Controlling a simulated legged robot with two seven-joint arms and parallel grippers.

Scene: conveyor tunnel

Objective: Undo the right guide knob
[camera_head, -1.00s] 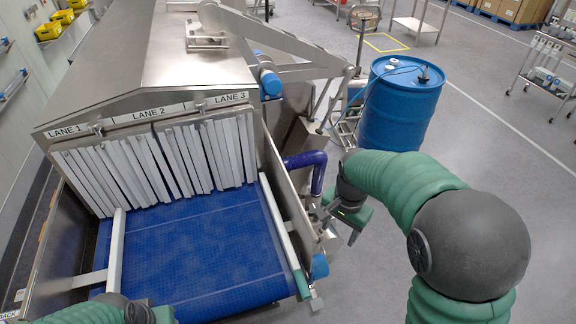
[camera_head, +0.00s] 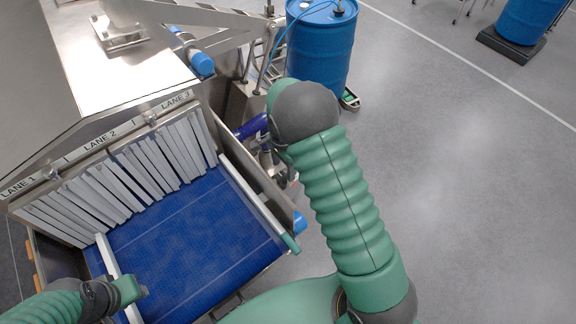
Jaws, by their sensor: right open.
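The right guide rail (camera_head: 258,200) is a pale bar with a green near end, along the right side of the blue belt (camera_head: 190,240). I cannot make out its knob clearly; small metal parts crowd the outer side of the conveyor wall, below the purple pipe (camera_head: 252,127). My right gripper (camera_head: 281,169) is open among these parts. It is small and partly hidden by my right arm, so I cannot tell whether it touches anything. My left gripper (camera_head: 140,292) is over the near left of the belt, by the left guide rail (camera_head: 108,262); its fingers are unclear.
White strip curtains (camera_head: 150,165) hang at the tunnel mouth. A blue roller end (camera_head: 300,223) sticks out at the conveyor's near right corner. A blue drum (camera_head: 320,45) stands behind my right arm. The grey floor (camera_head: 470,190) to the right is open.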

